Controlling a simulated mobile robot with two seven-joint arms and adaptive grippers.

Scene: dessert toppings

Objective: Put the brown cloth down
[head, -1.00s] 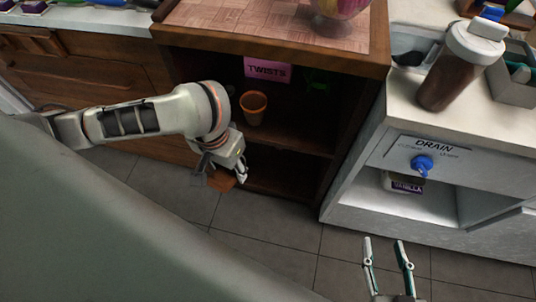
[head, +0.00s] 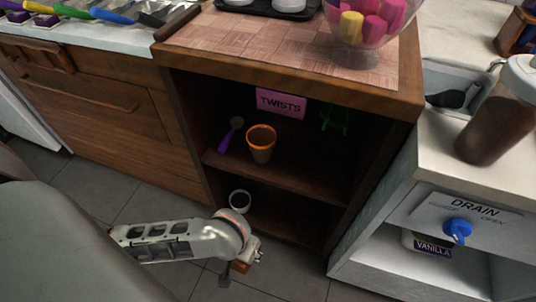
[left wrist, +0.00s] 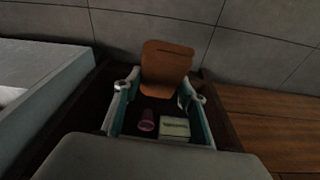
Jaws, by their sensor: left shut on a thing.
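The brown cloth (head: 240,267) shows as a small orange-brown piece at my left gripper (head: 256,255) in the head view, low in front of the open cabinet and over the floor. In the left wrist view the cloth (left wrist: 167,62) is a flat, stiff-looking brown piece at the tips of my left gripper (left wrist: 157,92). The gripper is shut on it, though the fingers look spread there and the exact contact is hard to see. My right gripper is out of view.
The cabinet's upper shelf holds an orange-rimmed cup (head: 261,148) and a purple scoop (head: 231,134) under the TWISTS sign (head: 280,105). The left wrist view shows a pink cup (left wrist: 146,121) and a pale box (left wrist: 175,128). Grey floor is clear.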

